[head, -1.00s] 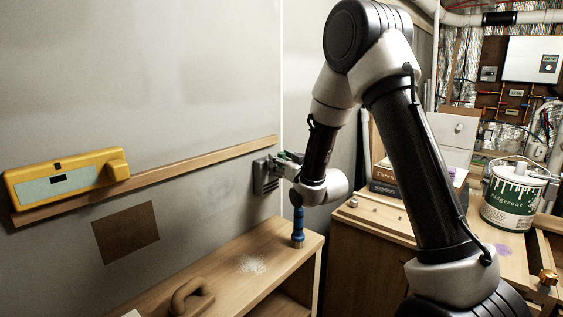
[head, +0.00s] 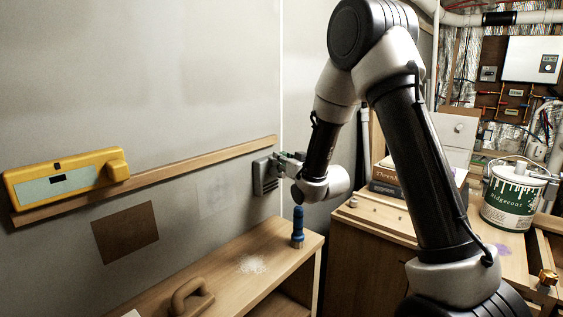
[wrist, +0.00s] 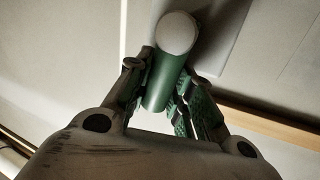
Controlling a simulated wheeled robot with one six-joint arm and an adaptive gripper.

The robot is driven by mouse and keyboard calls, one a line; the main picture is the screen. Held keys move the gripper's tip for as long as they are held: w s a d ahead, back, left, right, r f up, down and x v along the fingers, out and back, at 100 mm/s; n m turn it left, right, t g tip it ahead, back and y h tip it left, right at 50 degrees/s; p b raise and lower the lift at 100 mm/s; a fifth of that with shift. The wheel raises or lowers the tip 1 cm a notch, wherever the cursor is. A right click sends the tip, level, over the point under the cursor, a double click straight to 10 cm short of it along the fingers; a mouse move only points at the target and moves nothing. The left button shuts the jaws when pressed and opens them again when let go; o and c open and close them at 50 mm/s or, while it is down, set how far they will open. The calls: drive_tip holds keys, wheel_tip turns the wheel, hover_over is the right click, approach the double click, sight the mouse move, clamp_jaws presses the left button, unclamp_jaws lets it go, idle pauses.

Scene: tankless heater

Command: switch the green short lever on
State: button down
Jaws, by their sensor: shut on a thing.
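The green lever (wrist: 162,82), a short green cylinder with a pale round end, lies between the fingers of my gripper (wrist: 163,70) in the wrist view. The fingers are shut on it, one on each side. In the head view my gripper (head: 284,160) is at the wall beside a grey slatted box (head: 265,177). The lever is mostly hidden there by the gripper and wrist, and its mounting cannot be made out.
A blue-handled tool (head: 298,226) stands on the wooden bench (head: 270,240) below my wrist. A wooden rail (head: 195,168) carries a yellow level (head: 65,178). A paint can (head: 513,198) and stacked boxes (head: 388,178) stand to the right.

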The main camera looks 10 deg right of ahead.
drive_tip(key=w+d+f+m+g+y, duration=0.2)
drive_tip(key=f+m+g, duration=0.3)
drive_tip(key=m, duration=0.8)
drive_tip(key=shift+w+d+y, duration=0.25)
drive_tip(key=shift+d+y, duration=0.25)
drive_tip(key=shift+d, duration=0.25)
drive_tip(key=c, duration=1.2)
unclamp_jaws()
drive_tip(key=shift+c, duration=0.2)
drive_tip(key=v, duration=1.2)
drive_tip(key=shift+d, duration=0.1)
